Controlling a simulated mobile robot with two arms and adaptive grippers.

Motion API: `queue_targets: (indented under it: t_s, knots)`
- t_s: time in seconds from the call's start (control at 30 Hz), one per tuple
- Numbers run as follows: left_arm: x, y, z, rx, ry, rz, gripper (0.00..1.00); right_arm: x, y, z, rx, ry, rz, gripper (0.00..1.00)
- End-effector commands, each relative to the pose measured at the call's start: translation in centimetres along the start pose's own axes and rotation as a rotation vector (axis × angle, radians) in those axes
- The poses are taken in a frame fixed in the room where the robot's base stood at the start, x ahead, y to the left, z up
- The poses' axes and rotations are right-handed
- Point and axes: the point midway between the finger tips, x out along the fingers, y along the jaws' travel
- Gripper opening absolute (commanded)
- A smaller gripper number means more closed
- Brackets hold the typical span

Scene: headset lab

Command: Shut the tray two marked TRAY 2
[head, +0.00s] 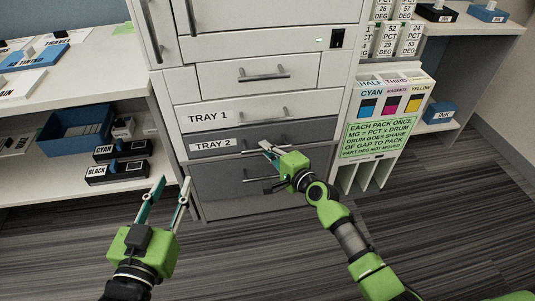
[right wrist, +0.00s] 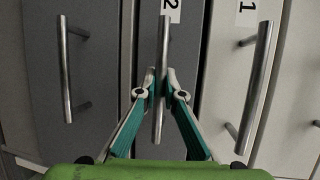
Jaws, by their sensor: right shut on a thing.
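The dark grey tray two (head: 312,134) carries a white TRAY 2 label (head: 213,145) and lies under the white TRAY 1 drawer (head: 208,117). Its front looks close to the neighbouring fronts; I cannot tell whether a small gap remains. My right gripper (head: 265,147) is at its handle. In the right wrist view my right gripper (right wrist: 163,80) has its fingers on both sides of the silver bar handle (right wrist: 163,40), shut on it. My left gripper (head: 173,181) is open and empty, low in front of the cabinet, left of the trays.
Another grey drawer (head: 240,182) lies below tray two. A white shelf (head: 60,185) with a blue bin (head: 78,132) and ink boxes stands left. A toner rack with a green notice (head: 367,134) stands right. The carpet (head: 250,255) in front is clear.

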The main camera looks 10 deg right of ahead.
Motion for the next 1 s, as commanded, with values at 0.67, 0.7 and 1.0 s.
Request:
queue_targets:
  t_s: [0.67, 0.7, 1.0]
  knots:
    - [0.0, 0.0, 0.1, 0.000, -0.005, -0.001, 0.32, -1.8, 0.3, 0.0, 0.001, -0.001, 0.003, 0.26]
    - [0.0, 0.0, 0.1, 0.000, -0.005, -0.001, 0.32, -2.4, 0.3, 0.0, 0.000, 0.000, 0.003, 0.26]
    - [0.0, 0.0, 0.1, 0.000, -0.005, -0.001, 0.32, -8.0, 0.3, -0.1, -0.001, 0.001, 0.005, 0.26]
